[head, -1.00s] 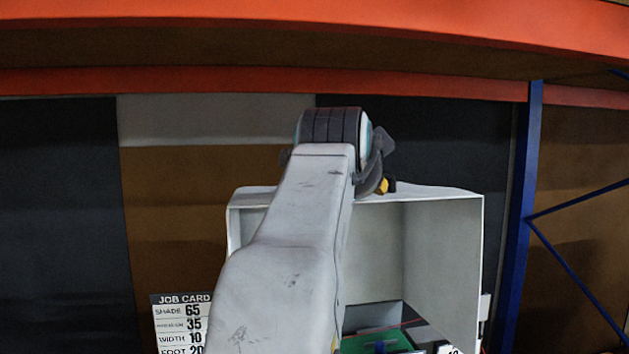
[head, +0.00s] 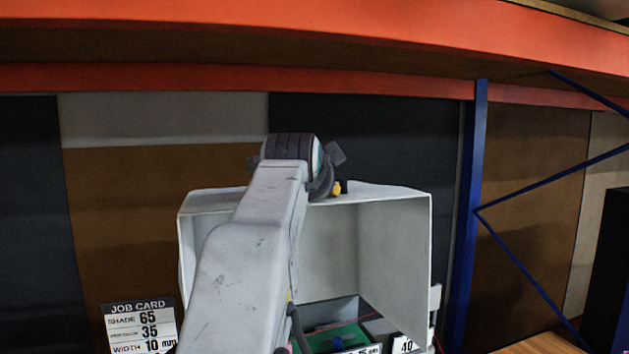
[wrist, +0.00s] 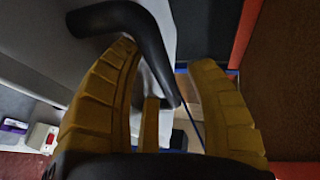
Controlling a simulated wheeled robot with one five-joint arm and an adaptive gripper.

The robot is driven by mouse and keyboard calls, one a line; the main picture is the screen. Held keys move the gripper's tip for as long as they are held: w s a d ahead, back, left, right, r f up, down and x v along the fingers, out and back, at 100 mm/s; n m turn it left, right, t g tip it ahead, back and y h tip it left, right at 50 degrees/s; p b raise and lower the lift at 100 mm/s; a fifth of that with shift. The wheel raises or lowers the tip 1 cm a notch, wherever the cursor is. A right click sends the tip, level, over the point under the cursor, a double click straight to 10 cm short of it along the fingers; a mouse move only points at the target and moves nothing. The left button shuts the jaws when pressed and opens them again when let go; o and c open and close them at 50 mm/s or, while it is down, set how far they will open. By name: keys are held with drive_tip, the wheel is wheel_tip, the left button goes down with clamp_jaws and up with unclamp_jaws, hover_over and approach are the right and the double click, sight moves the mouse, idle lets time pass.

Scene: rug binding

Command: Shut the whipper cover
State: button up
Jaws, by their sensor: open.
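The whipper cover (head: 395,245) looks like a pale grey, open-fronted hood in the head view, standing raised over a dark bed with a green part. My arm hides its left part. In the wrist view, a black curved bar (wrist: 150,50), probably its handle, runs along a grey panel (wrist: 50,60) and down between my fingers, close to the left fingertip. Whether they touch I cannot tell. My gripper (wrist: 165,58) is open. In the head view only a small yellow bit of my gripper (head: 340,187) shows, at the hood's top edge.
A job card (head: 140,325) stands at lower left. A blue rack post (head: 468,210) rises right of the hood, and an orange beam (head: 300,35) crosses above. A dark block (head: 610,270) stands far right.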

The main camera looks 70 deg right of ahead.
drive_tip(key=shift+o, duration=0.2)
clamp_jaws()
idle(0.4)
